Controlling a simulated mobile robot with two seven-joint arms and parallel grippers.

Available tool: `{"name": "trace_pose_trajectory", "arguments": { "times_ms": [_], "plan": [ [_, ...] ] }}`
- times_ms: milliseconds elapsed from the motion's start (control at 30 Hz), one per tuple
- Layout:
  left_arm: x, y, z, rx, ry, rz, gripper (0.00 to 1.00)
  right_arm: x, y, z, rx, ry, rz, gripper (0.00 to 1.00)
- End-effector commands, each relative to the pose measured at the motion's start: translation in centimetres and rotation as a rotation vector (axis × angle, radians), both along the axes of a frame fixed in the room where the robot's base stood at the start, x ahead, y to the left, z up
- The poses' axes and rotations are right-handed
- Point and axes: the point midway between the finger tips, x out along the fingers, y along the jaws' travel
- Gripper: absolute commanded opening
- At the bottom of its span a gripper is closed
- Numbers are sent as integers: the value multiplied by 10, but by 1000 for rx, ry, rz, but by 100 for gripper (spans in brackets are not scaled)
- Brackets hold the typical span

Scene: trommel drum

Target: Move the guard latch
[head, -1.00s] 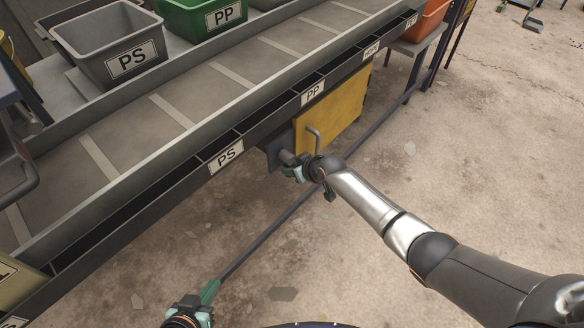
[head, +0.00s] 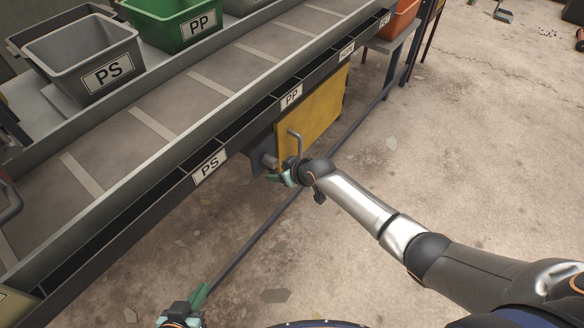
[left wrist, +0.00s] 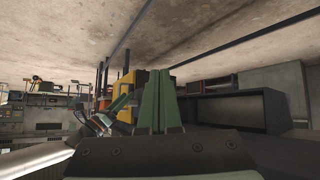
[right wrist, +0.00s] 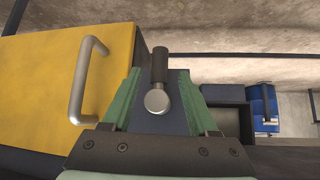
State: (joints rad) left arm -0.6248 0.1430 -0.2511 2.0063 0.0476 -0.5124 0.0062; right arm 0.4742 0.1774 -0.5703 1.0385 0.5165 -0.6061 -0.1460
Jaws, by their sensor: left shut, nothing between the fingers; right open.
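The guard is a yellow panel (head: 312,112) under the sorting bench, with a bent grey handle (head: 295,142); both also show in the right wrist view, where the panel (right wrist: 60,75) fills the left. The guard latch (right wrist: 157,98) has a round silver end and a dark grip on a dark plate beside the panel. My right gripper (head: 280,177) is at the latch. Its green fingers (right wrist: 160,108) stand open on either side of the latch; I cannot tell whether they touch it. My left gripper (head: 200,293) is shut and empty, low at the front, away from the latch.
The bench has a belt (head: 140,125) and labelled slots along its front edge. A grey PS bin (head: 85,65) and a green PP bin (head: 180,30) stand behind it. A long floor-level rail (head: 262,232) runs below the bench front.

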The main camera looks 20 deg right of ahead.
Motion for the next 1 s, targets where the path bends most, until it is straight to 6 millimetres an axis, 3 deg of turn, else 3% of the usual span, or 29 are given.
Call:
{"name": "trace_pose_trajectory", "arguments": {
  "times_ms": [100, 500, 1000],
  "plan": [
    [0, 5, 10, 7, -1, 8, 0, -13, -7, 18, -1, -1, 1, 60],
    [-15, 22, 12, 28, 21, 41, 0, -51, -27, 61, 0, -1, 1, 60],
    [-18, 24, 13, 26, 20, 48, 0, -62, -32, 71, 1, -1, -1, 60]
  ]
}}
